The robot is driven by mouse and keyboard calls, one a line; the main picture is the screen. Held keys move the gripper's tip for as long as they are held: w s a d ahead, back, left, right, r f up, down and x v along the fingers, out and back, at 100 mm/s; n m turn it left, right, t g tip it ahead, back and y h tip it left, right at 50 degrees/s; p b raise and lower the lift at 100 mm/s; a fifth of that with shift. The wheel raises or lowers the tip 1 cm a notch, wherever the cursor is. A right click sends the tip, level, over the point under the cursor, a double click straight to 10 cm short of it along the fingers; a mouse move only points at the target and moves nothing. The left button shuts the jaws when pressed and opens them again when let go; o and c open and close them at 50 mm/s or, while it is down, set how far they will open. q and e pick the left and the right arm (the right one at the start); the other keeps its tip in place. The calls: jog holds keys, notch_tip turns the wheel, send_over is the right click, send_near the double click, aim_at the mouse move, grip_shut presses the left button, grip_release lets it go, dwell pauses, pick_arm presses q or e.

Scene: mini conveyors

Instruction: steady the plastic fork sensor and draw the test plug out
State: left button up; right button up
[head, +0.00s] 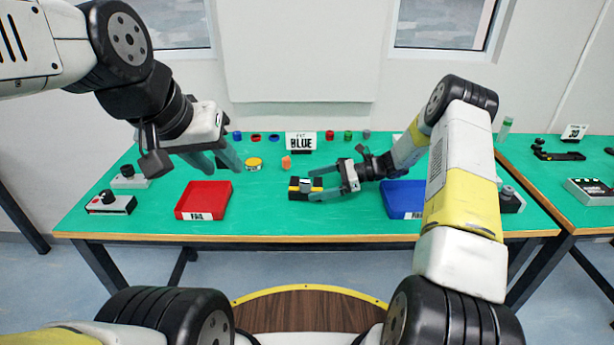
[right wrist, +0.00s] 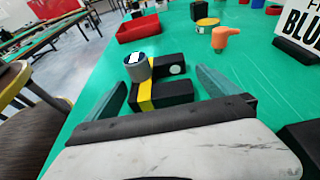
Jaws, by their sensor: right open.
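The fork sensor (head: 293,190) is a black block with a yellow band, lying on the green table between the red and blue trays. The right wrist view shows it as a forked black body (right wrist: 172,93). A grey cylinder with a white top, which looks like the test plug (right wrist: 137,68), stands upright at the sensor's left part; how deep it sits is hidden. My right gripper (head: 317,185) is open, its fingers on either side of the sensor; contact cannot be told. My left gripper (head: 215,160) is open and empty, raised above the table behind the red tray.
The red tray (head: 204,214) stands left and the blue tray (head: 402,213) right, partly behind my right arm. An orange piece (head: 286,162), a yellow round can (head: 254,164) and a BLUE sign (head: 301,141) stand behind. Button boxes (head: 108,203) sit at the left edge.

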jog(key=shift+x, duration=1.3)
jog(key=c, duration=0.9)
jog(key=shift+f, duration=0.1)
